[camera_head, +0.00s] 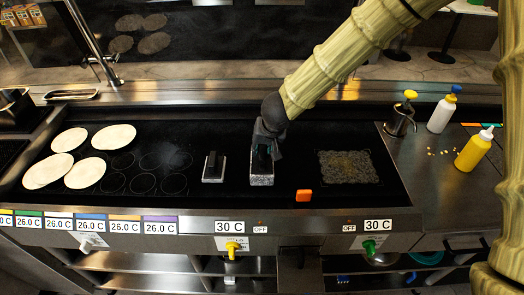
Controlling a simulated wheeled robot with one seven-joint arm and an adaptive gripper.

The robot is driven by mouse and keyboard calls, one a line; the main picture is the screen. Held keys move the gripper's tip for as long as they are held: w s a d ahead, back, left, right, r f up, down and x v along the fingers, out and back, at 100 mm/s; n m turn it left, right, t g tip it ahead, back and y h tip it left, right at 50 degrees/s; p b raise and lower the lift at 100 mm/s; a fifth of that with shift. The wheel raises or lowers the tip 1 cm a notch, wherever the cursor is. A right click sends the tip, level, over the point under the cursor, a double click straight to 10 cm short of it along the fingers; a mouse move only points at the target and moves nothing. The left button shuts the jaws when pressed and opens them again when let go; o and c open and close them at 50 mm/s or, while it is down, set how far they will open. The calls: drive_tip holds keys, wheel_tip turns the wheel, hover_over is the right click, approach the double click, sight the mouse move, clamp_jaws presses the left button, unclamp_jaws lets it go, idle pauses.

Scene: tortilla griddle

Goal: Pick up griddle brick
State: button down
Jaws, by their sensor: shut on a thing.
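A griddle brick (261,179) with a grey stone-like block and dark upper part stands on the dark griddle near its middle. My gripper (264,152) comes down on it from above, shut on its dark upper part. The fingertips are small and partly hidden by the gripper body. The block's bottom appears at or close to the griddle surface; I cannot tell if there is a gap. A second dark brick-like tool with a pale base (214,166) sits just to the left, apart from my gripper.
Several tortillas (115,137) lie at the griddle's left. A rough brownish patch (347,167) covers the right part. Bottles, one yellow (474,150) and one white (441,114), stand on the right counter.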

drive_tip(key=shift+r, duration=0.5)
wheel_tip(320, 180, up, 2)
drive_tip(key=shift+p, duration=0.35)
drive_tip(key=s+d+r+b, duration=0.1)
drive_tip(key=s+d+b, duration=0.3)
drive_tip(key=s, duration=1.1)
drive_tip(key=shift+s+r, duration=0.2)
drive_tip(key=shift+s, duration=0.1)
drive_tip(key=shift+d, duration=0.1)
